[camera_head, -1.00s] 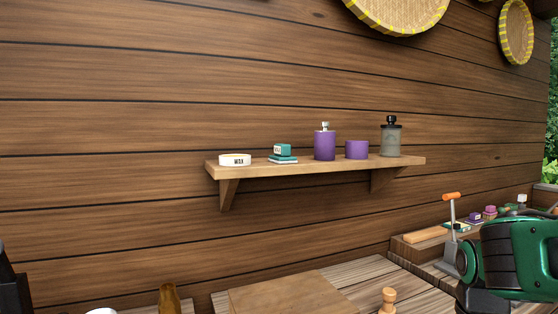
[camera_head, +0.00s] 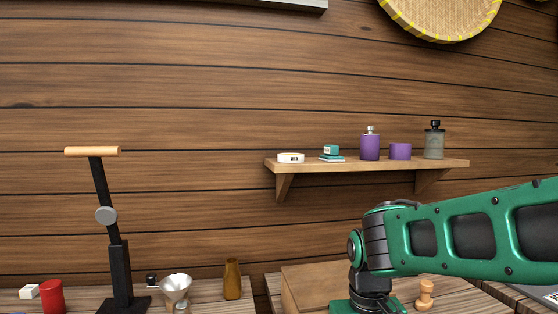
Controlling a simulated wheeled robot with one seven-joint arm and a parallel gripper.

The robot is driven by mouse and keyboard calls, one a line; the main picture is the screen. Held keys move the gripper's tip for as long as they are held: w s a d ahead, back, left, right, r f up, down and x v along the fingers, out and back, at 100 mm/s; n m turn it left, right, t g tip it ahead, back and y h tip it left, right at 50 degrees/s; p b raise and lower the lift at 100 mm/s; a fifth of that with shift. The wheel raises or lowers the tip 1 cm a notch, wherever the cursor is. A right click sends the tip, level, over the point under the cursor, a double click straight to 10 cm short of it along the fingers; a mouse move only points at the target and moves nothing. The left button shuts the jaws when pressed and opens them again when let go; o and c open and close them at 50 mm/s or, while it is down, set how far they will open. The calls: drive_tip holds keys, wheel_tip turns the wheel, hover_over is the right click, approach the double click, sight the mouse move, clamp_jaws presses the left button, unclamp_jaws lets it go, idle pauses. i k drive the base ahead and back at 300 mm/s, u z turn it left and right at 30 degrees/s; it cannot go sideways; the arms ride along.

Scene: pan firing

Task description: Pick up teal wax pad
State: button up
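A small teal block (camera_head: 331,149) sits on top of a flat teal pad (camera_head: 331,158) on the wall shelf. Both are small, and I cannot tell for sure which is the wax pad. A white round dish (camera_head: 290,158) with dark lettering that seems to read WAX stands just left of them. My green arm reaches in from the right edge, below the shelf, and bends down at its dark joint. Its end runs out of the bottom of the picture, so my gripper is not seen.
The wooden shelf (camera_head: 400,165) also holds a purple bottle (camera_head: 369,147), a purple cup (camera_head: 400,152) and a grey jar (camera_head: 434,142). Below left are a black lever press (camera_head: 119,270), a metal funnel (camera_head: 175,288), a brown bottle (camera_head: 232,279) and a red cylinder (camera_head: 51,297).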

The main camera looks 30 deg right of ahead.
sight(331, 152)
drive_tip(key=u, duration=0.7)
drive_tip(key=k, duration=1.15)
drive_tip(key=z, duration=0.95)
drive_tip(key=i, duration=0.7)
